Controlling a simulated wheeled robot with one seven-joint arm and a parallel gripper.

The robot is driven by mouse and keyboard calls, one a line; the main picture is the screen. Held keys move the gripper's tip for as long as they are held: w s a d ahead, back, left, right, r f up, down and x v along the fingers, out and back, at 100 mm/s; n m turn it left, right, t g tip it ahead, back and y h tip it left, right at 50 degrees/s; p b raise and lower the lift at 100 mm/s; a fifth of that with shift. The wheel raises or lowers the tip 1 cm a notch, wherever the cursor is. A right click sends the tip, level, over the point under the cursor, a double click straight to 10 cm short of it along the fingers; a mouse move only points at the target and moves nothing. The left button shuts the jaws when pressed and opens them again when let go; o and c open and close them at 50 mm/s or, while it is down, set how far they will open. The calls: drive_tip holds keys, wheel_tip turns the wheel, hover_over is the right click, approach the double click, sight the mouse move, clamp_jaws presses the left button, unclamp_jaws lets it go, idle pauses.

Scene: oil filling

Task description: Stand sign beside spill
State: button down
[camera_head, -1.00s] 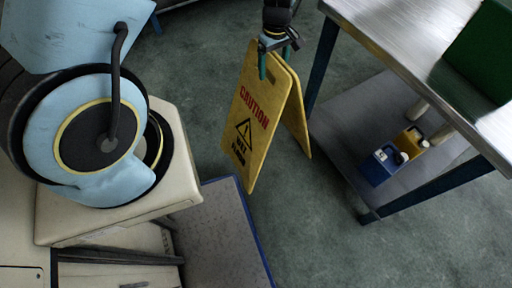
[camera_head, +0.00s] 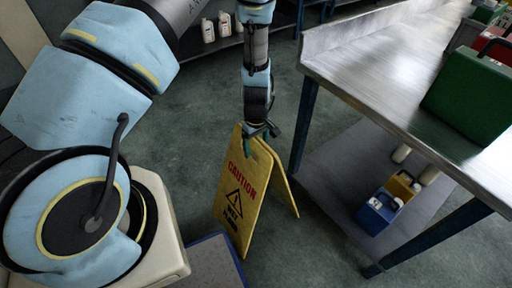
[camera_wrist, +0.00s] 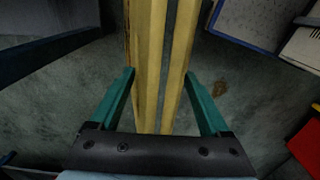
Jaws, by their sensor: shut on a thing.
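The yellow folding caution sign (camera_head: 240,195) hangs upright, its two panels spread a little, left of the workbench leg in the head view. My gripper (camera_head: 262,131) is at its top edge, shut on it. In the wrist view the sign (camera_wrist: 152,55) shows top-on as two yellow panels between the teal fingers of my gripper (camera_wrist: 160,75). A small brown patch (camera_wrist: 220,88) on the floor, possibly the spill, lies right of the fingers in the wrist view. I cannot tell whether the sign's feet touch the floor. No spill shows in the head view.
A metal workbench (camera_head: 390,75) stands at right, with a green can (camera_head: 470,95) on top. Its lower shelf (camera_head: 345,170) holds a blue jug (camera_head: 378,213) and a yellow jug (camera_head: 402,187). White bottles (camera_head: 208,30) stand on a rear shelf.

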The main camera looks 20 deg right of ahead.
drive_tip(key=shift+f, duration=0.4)
unclamp_jaws()
wheel_tip(320, 180, up, 12)
drive_tip(key=b, duration=0.1)
drive_tip(key=w+a+r, duration=0.5)
drive_tip(key=a+r, duration=0.3)
drive_tip(key=s+a+r+m, duration=0.1)
drive_tip(key=a+r, duration=0.5)
drive_tip(key=a, duration=0.5)
drive_tip(key=s+a+r+m+t, duration=0.1)
drive_tip(key=a+r, duration=0.5)
drive_tip(key=a, duration=0.6)
drive_tip(key=shift+s+a+r+m+t, duration=0.2)
drive_tip(key=shift+s+r+m+t, duration=0.1)
drive_tip(key=shift+s+m, duration=0.35)
